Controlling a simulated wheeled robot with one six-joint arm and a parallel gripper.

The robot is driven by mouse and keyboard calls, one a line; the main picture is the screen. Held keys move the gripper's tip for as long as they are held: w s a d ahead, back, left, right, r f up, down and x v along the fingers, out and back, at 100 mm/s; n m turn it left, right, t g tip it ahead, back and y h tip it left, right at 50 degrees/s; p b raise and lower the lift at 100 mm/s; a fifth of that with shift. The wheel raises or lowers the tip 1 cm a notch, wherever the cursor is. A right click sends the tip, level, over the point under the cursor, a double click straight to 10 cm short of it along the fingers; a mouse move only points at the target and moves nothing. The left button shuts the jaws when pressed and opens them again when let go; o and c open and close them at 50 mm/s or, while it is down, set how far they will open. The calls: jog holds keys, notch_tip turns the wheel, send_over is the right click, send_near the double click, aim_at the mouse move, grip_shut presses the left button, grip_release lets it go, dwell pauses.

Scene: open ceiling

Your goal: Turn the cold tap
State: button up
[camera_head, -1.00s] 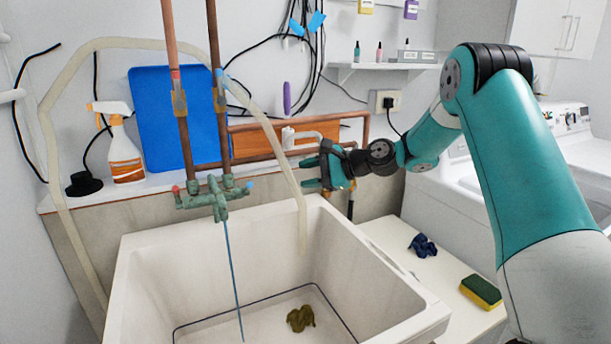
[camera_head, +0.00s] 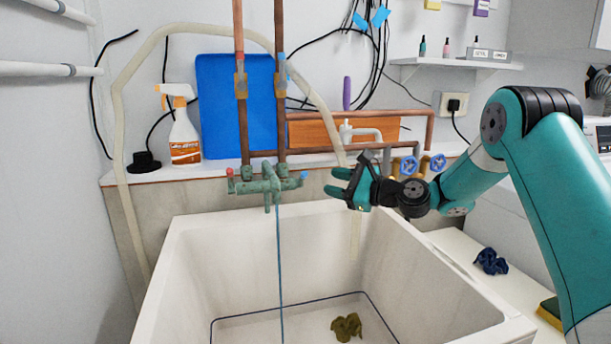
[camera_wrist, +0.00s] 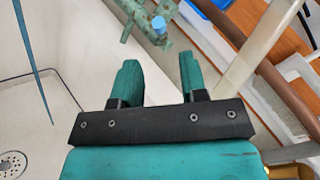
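The green, weathered tap body (camera_head: 262,184) is fixed on the wall pipes above the sink. Its cold end has a small blue handle (camera_head: 304,175) on the right, and its hot end a red handle (camera_head: 230,172) on the left. My gripper (camera_head: 335,181) is open and empty, a short way right of the blue handle, with its fingers pointing at it. In the wrist view the blue handle (camera_wrist: 159,25) lies just beyond the gap between the two open fingers (camera_wrist: 160,72), not touching them.
The white sink (camera_head: 200,250) lies below, with a crumpled cloth (camera_head: 346,327) inside. A pale hose (camera_head: 118,130) arches over the tap and hangs close by my gripper. Copper pipes (camera_head: 281,110) rise above the tap. A spray bottle (camera_head: 184,130) stands on the ledge at left.

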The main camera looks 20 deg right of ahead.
aim_at(303, 175)
jog(key=p+x, duration=0.1)
jog(key=x, duration=0.8)
jog(key=shift+w+a, duration=0.1)
grip_shut()
